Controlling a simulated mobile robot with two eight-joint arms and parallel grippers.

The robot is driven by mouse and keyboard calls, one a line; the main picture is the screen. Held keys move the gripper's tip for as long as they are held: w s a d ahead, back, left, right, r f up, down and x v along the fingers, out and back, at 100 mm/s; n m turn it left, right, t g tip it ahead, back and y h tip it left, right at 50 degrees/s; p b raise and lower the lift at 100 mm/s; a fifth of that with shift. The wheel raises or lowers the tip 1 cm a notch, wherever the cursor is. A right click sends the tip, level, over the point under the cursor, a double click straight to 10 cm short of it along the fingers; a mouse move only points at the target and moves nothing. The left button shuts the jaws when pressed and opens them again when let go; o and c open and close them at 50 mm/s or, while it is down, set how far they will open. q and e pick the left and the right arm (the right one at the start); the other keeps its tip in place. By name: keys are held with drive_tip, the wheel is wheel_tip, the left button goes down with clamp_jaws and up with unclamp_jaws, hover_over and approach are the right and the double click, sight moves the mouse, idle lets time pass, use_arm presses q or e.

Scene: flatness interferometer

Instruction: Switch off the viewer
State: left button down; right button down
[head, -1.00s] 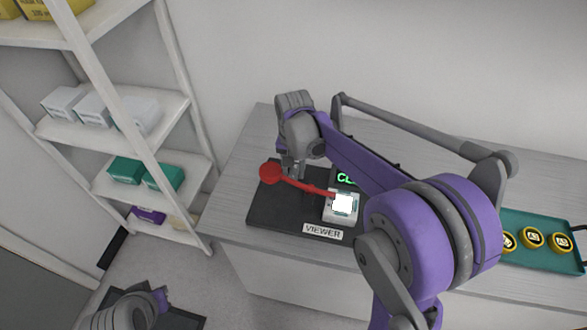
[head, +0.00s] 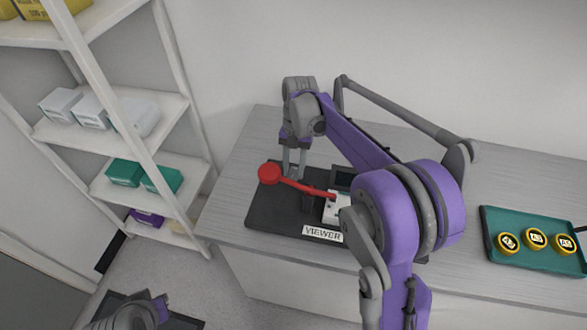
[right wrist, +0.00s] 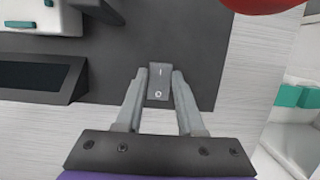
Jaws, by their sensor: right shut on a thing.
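The viewer is a black base (head: 262,215) on the bench with a VIEWER label (head: 322,233), a white block (head: 333,209) and a small screen (head: 343,178). The screen is dark; it also shows dark in the right wrist view (right wrist: 35,82). A red arm with a round red end (head: 270,174) reaches across the base. My right gripper (head: 294,172) is low over the back left of the base. In the right wrist view its fingers (right wrist: 158,82) are on either side of a small grey switch (right wrist: 159,70) with light marks. My left arm is at the bottom left; its fingers are hidden.
A teal tray (head: 497,218) with yellow round pieces stands on the right of the bench. A white shelf rack (head: 140,128) with boxes stands on the left. My right arm spans the bench middle. The bench's left end is clear.

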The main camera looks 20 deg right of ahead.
sight(296, 167)
drive_tip(key=c, duration=0.5)
unclamp_jaws()
drive_tip(key=shift+r, duration=0.1)
drive_tip(key=v, duration=1)
drive_tip(key=shift+w+r+p, duration=0.1)
drive_tip(key=shift+r+p, duration=0.2)
drive_tip(key=shift+f, duration=0.1)
